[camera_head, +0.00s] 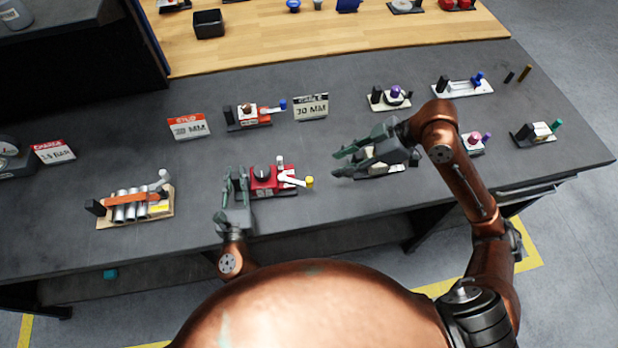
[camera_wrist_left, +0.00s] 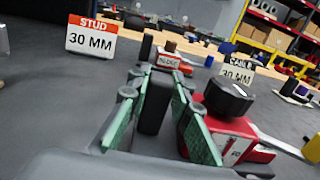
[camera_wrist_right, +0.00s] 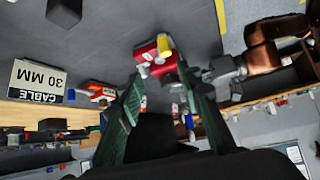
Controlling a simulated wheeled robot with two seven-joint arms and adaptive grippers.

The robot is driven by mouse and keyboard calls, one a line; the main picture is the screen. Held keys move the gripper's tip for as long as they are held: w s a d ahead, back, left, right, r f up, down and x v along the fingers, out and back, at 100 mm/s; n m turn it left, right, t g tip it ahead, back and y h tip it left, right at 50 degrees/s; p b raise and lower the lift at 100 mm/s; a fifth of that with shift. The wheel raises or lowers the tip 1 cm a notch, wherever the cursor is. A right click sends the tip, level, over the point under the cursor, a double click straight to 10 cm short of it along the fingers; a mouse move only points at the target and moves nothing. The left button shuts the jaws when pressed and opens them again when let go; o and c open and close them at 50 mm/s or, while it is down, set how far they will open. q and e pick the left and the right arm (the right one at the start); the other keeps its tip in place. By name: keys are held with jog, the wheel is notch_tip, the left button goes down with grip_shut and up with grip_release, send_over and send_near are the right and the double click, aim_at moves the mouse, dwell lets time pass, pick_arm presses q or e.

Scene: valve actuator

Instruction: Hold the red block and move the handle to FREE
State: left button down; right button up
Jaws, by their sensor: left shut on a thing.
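The red block (camera_head: 262,187) sits near the front edge of the dark table, with a round black knob on top. It also shows in the left wrist view (camera_wrist_left: 218,137). A white handle (camera_head: 290,180) with a yellow tip (camera_head: 309,182) points right from it; any FREE mark is unreadable. My left gripper (camera_head: 235,175) is shut on the black upright piece (camera_wrist_left: 155,107) at the red block's left end, with one green finger on each side. My right gripper (camera_head: 340,165) is open and empty, right of the yellow tip and apart from it. The red block (camera_wrist_right: 160,65) shows beyond its fingers.
A white-plated fixture (camera_head: 385,170) lies partly hidden under my right gripper. An orange fixture with silver cylinders (camera_head: 133,209) stands left. Behind are a red stud fixture (camera_head: 250,117) and the STUD (camera_head: 188,126) and CABLE (camera_head: 311,107) signs. Several more fixtures stand right.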

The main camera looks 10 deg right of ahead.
aim_at(310, 179)
jog(key=x, duration=0.8)
jog(key=s+x, duration=0.1)
jog(key=x, duration=0.3)
jog(key=shift+a, duration=0.4)
jog(key=shift+c, duration=0.6)
jog(key=shift+w, duration=0.1)
grip_shut()
